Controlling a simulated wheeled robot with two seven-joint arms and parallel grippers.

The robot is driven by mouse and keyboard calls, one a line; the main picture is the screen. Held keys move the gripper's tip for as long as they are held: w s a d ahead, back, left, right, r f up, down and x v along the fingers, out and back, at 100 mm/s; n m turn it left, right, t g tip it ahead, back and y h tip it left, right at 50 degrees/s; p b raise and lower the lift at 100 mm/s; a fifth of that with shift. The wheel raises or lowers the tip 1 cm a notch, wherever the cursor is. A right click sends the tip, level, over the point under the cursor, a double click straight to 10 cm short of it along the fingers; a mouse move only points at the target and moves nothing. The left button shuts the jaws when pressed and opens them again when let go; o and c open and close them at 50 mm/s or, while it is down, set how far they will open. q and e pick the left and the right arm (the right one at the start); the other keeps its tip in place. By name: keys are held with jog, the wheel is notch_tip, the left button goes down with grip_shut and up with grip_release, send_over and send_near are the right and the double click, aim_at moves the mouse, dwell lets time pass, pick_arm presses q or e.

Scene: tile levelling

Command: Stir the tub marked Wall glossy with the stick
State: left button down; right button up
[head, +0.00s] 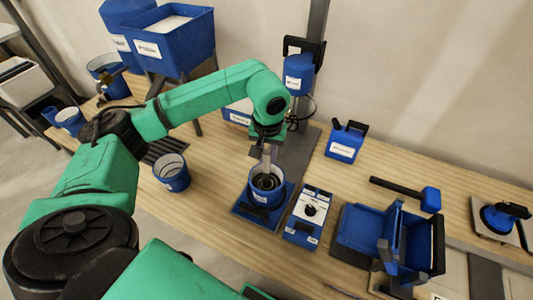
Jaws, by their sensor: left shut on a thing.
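A blue tub (258,197) with a white label too small to read stands on a blue base plate at the middle of the bench. I cannot tell from the label whether it is the one marked Wall glossy. My left gripper (267,143) is above this tub, pointing down and shut on the stick (267,158). The stick is pale and thin, and runs down into the tub's opening. Its lower end is hidden inside the tub, where dark shapes show. My right gripper is not in view.
A blue control box (307,213) with a dial stands close to the tub's right. A blue cup (172,172) stands to its left. A dark post (315,60) rises behind. A mallet (410,193) and blue rack (370,228) lie to the right.

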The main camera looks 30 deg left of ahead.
pick_arm(q)
notch_tip(320, 180, up, 11)
jog(key=p, duration=0.7)
jog(key=shift+r, duration=0.2)
notch_tip(320, 180, up, 4)
jog(key=p, duration=0.3)
dwell(0.4)
